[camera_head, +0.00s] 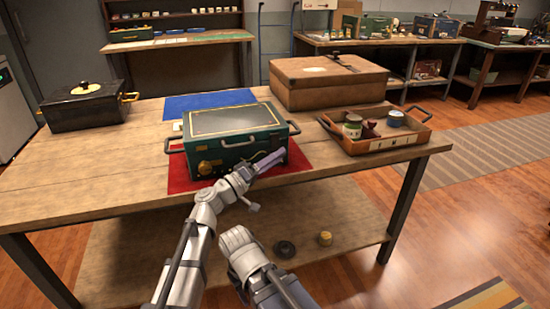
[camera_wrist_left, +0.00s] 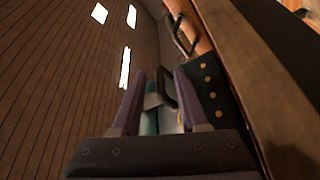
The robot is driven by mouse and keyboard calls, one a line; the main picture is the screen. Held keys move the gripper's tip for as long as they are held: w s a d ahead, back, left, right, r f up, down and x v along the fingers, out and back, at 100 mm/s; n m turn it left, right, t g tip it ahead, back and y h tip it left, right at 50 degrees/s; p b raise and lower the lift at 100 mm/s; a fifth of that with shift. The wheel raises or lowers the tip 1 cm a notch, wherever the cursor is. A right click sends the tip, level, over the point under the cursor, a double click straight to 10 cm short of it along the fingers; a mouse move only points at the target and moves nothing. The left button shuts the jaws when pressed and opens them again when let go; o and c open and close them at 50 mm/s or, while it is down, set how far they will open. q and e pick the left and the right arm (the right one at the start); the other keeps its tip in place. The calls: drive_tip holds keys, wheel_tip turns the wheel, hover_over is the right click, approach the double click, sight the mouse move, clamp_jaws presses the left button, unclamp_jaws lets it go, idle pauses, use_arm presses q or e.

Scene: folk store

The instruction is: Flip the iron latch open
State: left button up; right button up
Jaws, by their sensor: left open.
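A dark teal box (camera_head: 232,125) with a gold-lined lid and side handles sits on a red mat (camera_head: 303,164) at the table's front. Brass fittings (camera_head: 208,167) show on its front face. My left gripper (camera_head: 272,160) is at the right part of this front face, its jaws open. In the left wrist view, a dark looped metal piece (camera_wrist_left: 165,88), possibly the iron latch, lies between the open fingers of my left gripper (camera_wrist_left: 160,75). I cannot tell whether the fingers touch it. The latch is not clear in the head view, where the gripper covers part of the front.
A brown case (camera_head: 327,85) stands behind the box. A wooden tray (camera_head: 385,145) with jars is to the right. A black box (camera_head: 87,108) with brass handles is at the left. A blue mat (camera_head: 209,101) lies behind. The left front of the wooden table (camera_head: 90,175) is clear.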

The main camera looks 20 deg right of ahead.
use_arm(q)
clamp_jaws()
idle(0.3)
idle(0.3)
